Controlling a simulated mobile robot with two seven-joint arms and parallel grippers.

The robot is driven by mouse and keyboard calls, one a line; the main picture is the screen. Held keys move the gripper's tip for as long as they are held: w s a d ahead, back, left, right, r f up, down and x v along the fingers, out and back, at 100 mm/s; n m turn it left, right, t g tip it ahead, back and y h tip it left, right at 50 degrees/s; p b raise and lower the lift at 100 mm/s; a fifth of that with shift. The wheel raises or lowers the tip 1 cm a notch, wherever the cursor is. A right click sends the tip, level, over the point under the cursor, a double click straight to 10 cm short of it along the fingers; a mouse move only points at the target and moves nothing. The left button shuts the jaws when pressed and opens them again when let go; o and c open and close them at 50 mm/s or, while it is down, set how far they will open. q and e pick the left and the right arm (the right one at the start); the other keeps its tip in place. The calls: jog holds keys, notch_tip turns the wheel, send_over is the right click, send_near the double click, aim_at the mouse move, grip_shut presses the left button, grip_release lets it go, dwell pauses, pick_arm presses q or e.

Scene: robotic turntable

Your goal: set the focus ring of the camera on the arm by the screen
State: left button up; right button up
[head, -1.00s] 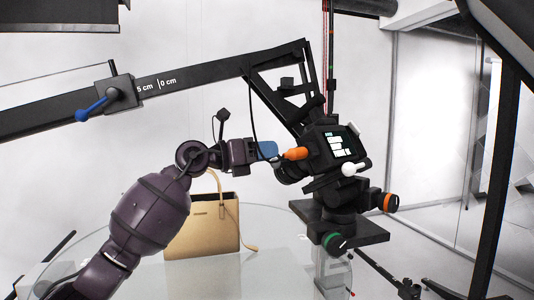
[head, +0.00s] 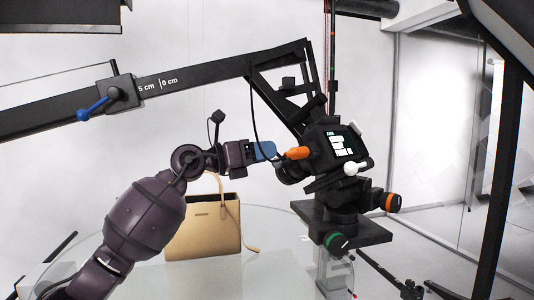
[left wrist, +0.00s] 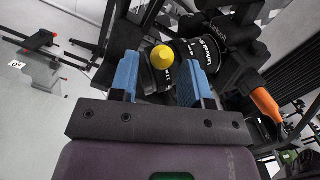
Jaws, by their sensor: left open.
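The black camera (head: 322,150) with its lit screen (head: 343,145) sits on the arm mount at right centre in the head view. My left gripper (head: 266,150) is beside the lens. In the left wrist view its blue fingers are open (left wrist: 158,75), with the yellow knob showing between them; contact cannot be told. My right gripper is not in view.
The long black crane arm (head: 205,78) with a blue lever (head: 92,109) runs above my left arm. A tan handbag (head: 203,232) stands on the glass turntable (head: 270,272).

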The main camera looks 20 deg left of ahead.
pick_arm(q)
jog(key=r+b+v, duration=0.1)
jog(key=v, duration=0.8)
jog(key=shift+s+a+f+b, duration=0.3)
jog(key=shift+f, duration=0.25)
pick_arm(e)
jog(key=shift+s+f, duration=0.25)
jog(key=shift+f, duration=0.4)
jog(key=shift+s+f, duration=0.25)
jog(key=shift+f, duration=0.35)
jog(key=shift+w, duration=0.1)
jog(key=shift+w+r, duration=0.2)
jog(key=shift+w, duration=0.05)
